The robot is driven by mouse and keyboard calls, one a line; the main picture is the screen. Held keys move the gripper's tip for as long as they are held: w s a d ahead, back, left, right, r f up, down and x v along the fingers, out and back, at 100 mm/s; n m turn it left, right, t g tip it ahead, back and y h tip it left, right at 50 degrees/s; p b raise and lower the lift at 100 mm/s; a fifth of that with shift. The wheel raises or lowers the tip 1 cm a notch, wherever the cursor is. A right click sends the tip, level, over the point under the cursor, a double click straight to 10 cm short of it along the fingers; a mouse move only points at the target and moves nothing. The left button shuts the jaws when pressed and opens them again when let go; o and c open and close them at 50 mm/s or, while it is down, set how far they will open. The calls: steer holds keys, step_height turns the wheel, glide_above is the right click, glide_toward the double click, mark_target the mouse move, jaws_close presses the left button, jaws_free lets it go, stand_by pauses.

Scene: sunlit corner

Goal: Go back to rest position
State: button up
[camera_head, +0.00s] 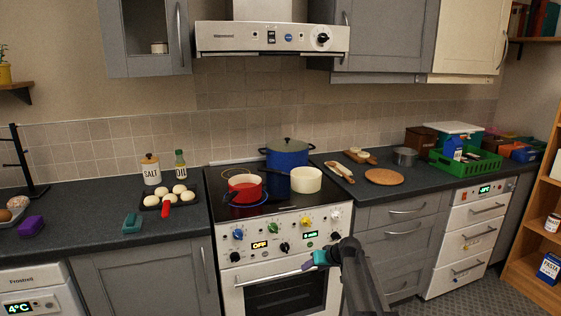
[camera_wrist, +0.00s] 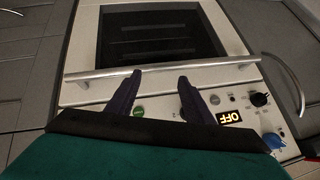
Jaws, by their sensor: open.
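My gripper (camera_head: 308,264) is in front of the stove (camera_head: 282,222), near the right part of the oven door, with the arm reaching up from the bottom right. In the wrist view my gripper (camera_wrist: 160,82) has its two dark fingers apart with nothing between them. The fingertips appear close to the oven door handle (camera_wrist: 165,70); I cannot tell whether they touch it. The oven door (camera_head: 285,294) is shut.
On the hob are a red pot (camera_head: 245,188), a cream pot (camera_head: 306,180) and a blue pot (camera_head: 287,155). Buns lie on a dark tray (camera_head: 150,201) to the left. A green crate (camera_head: 464,168) stands on the right counter. A wooden shelf (camera_head: 543,215) stands far right.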

steer(key=s+a+f+g+h, duration=0.15)
steer(key=s+f+g, duration=0.55)
steer(key=s+f, duration=2.3)
steer(key=s+d+f+m+g+h, duration=0.1)
steer(key=s+d+f+g, duration=0.1)
steer(key=s, duration=1.2)
steer(key=s+d+f+m+g+h, duration=0.1)
steer(key=s+d+g+h, duration=0.1)
steer(key=s, duration=1.2)
steer(key=shift+s+d+f+g, duration=0.2)
steer(key=shift+d+f+g, duration=0.25)
steer(key=shift+d, duration=0.3)
